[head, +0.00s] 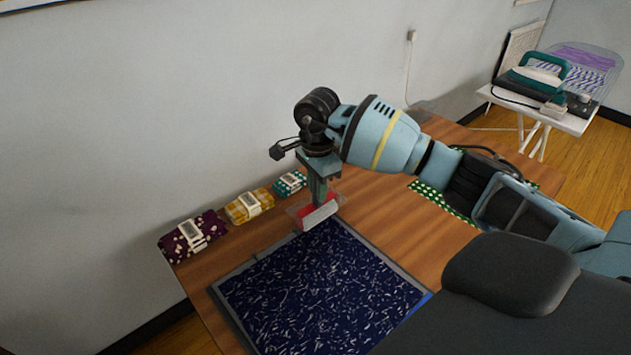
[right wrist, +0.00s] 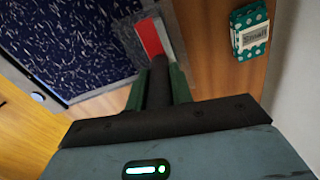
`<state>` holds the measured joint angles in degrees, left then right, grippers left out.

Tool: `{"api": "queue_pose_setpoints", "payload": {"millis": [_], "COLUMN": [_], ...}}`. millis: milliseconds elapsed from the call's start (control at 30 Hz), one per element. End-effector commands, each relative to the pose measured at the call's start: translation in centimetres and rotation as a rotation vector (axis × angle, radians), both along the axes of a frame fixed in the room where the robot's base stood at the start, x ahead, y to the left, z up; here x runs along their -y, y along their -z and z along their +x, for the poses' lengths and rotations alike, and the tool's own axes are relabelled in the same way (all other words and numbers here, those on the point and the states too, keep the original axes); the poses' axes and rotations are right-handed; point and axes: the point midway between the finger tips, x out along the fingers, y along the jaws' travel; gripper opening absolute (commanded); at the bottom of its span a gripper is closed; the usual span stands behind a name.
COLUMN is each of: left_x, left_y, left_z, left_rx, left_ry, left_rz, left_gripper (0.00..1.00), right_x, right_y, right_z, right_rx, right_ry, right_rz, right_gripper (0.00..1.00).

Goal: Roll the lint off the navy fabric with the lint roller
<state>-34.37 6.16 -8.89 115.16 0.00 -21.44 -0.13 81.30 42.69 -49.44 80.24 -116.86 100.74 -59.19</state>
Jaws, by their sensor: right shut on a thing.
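The navy fabric (head: 320,290) lies flat on a grey-edged board (head: 229,312) on the wooden table. White lint flecks are scattered over all of it that shows. My right gripper (head: 318,197) points down over the fabric's far edge and is shut on the lint roller (head: 319,213). The roller's red and white part shows below the fingers, with a see-through part around it. The right wrist view shows the roller (right wrist: 152,38) at the edge of the navy fabric (right wrist: 62,40). I cannot tell whether it touches the fabric. My left gripper is out of view.
Plum (head: 205,228), yellow (head: 238,212) and teal (head: 287,186) dotted or patterned bundles with labels stand along the wall side. A green dotted cloth (head: 432,195) lies under my right arm. An iron (head: 535,78) stands on a separate white table (head: 571,124). Bare wood lies right of the fabric.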

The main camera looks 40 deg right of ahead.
Motion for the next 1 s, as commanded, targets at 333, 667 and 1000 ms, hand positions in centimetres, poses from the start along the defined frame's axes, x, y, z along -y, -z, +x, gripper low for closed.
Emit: {"api": "queue_pose_setpoints", "payload": {"millis": [333,667,1000], "left_x": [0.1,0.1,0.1], "left_y": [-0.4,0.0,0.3], "left_z": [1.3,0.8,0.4], "left_rx": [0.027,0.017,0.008], "left_ry": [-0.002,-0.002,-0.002], "left_rz": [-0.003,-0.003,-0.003], "left_gripper": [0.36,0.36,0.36], "right_x": [0.0,0.0,0.0], "right_y": [-0.1,0.7,1.1], "right_z": [0.1,0.0,0.0], "right_rx": [0.003,0.001,0.002], "right_ry": [0.000,0.000,0.000], "right_rz": [0.001,0.000,0.001], "right_gripper": [0.00,0.00,0.00]}}
